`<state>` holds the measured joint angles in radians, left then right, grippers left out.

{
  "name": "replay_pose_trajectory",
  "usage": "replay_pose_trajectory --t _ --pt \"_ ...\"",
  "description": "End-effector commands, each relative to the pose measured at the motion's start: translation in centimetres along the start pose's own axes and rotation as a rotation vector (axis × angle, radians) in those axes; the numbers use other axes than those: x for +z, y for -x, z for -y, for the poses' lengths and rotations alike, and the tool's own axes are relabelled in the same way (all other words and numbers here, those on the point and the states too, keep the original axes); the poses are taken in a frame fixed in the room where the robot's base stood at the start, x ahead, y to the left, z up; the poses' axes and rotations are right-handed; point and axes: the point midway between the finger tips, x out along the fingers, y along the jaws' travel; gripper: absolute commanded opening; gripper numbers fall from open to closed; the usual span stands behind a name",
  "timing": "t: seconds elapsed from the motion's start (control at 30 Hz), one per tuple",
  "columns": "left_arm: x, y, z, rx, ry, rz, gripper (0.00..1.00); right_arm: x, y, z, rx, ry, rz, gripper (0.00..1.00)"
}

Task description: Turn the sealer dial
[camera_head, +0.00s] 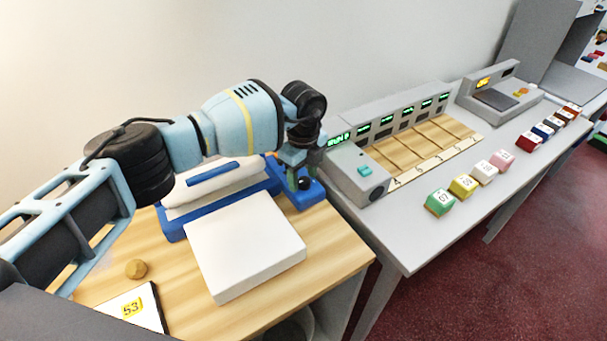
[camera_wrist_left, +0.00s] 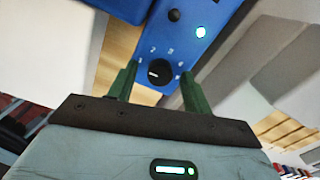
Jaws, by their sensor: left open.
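The blue sealer (camera_head: 172,228) stands on the wooden table, with a pale padded bar along its top. Its round black dial (camera_wrist_left: 159,72) shows in the left wrist view, with a white pointer mark and small white numerals around it. My left gripper (camera_wrist_left: 158,74) is open, with one green finger on each side of the dial. Whether the fingers touch it I cannot tell. In the head view my left gripper (camera_head: 297,172) hangs over the sealer's right end, where the arm and fingers partly hide the controls. My right gripper is not in view.
A small black knob (camera_wrist_left: 174,15) and a lit lamp (camera_wrist_left: 200,31) sit beside the dial. A white block (camera_head: 245,245) lies before the sealer. A tan ball (camera_head: 136,268) and a card marked 53 (camera_head: 132,308) are near left. A grey counter with several coloured blocks stands right.

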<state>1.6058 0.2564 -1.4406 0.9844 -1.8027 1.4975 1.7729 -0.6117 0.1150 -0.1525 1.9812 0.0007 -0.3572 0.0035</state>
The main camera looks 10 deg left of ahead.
Motion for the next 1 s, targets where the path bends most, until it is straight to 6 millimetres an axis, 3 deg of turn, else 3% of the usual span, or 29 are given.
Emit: replay_pose_trajectory --t 0.3,0.67,1.0 --pt "-0.02 -0.26 0.01 -0.001 -0.001 0.001 0.50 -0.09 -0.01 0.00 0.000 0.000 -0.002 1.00" --pt "-0.04 -0.24 0.01 -0.001 -0.001 0.000 0.05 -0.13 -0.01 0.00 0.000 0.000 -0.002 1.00" --pt "-0.04 -0.19 0.03 -0.001 -0.060 0.001 0.05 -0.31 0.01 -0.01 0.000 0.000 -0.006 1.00"
